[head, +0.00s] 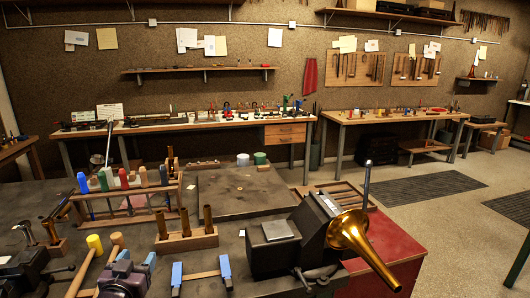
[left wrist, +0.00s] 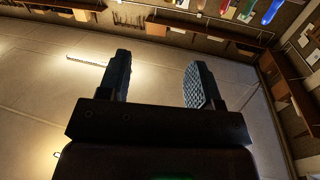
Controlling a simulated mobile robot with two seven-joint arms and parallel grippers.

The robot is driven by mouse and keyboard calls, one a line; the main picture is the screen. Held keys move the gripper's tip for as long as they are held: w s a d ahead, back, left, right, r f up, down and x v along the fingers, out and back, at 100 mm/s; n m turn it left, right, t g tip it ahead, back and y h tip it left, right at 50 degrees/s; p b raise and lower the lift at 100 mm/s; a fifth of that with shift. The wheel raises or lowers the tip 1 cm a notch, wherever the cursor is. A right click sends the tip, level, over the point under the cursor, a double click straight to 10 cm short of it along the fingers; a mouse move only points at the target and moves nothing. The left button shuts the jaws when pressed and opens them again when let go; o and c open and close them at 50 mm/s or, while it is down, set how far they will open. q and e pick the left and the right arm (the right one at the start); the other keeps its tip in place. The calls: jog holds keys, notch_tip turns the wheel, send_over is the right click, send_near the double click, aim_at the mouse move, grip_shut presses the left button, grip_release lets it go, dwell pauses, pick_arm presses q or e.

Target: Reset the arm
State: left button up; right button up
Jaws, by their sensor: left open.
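My left gripper (left wrist: 158,62) fills the lower middle of the left wrist view. Its two dark fingers stand well apart, with nothing between them. The ridged inner pad of the right-hand finger shows. Several coloured tool handles (left wrist: 270,11) show beyond it at the top right.
A brass horn bell (head: 350,236) juts out beside a dark block on the near bench. Open floor (head: 420,220) lies right.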

pick_arm(q)
jog(key=s+d+f+g, duration=0.1)
jog(key=s+f+g, duration=0.2)
jog(key=s+f, duration=0.8)
jog(key=s+d+f+g, duration=0.2)
jog(key=s+f, duration=0.9)
jog(key=s, duration=0.5)
jog(key=shift+g, duration=0.4)
jog(key=shift+d, duration=0.1)
